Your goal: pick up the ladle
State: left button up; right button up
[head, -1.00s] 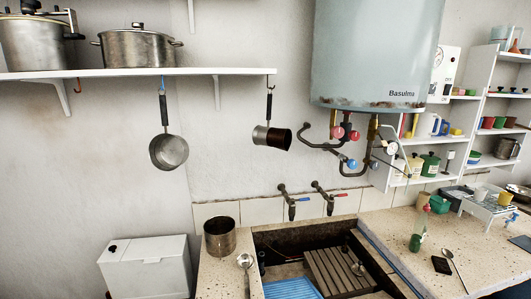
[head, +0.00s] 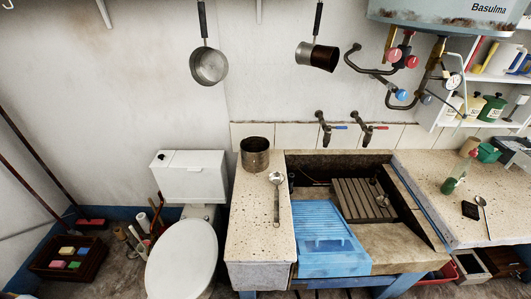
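Neither of my grippers is in the head view. A metal ladle-like utensil (head: 277,196) lies on the stone ledge left of the trough, its bowl toward the wall and its handle toward me. A second metal spoon-like utensil (head: 483,215) lies on the right counter, beside a dark flat object. A third small metal utensil (head: 381,199) is in the trough by the wooden slatted board, partly hard to make out. All three are small in the picture, so I cannot tell for certain which is the ladle.
A metal pot (head: 255,154) stands behind the utensil on the ledge (head: 249,224). A blue ribbed drainer (head: 323,232) covers the trough's (head: 403,242) front left. A toilet (head: 182,262) is at the left. Two pans hang on the wall. A green bottle (head: 451,186) stands on the right counter.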

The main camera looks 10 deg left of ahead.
aim_at(277, 178)
jog(key=u, duration=1.9)
jog(key=k+l+z, duration=0.15)
jog(key=k+z, duration=0.25)
jog(key=k, duration=0.1)
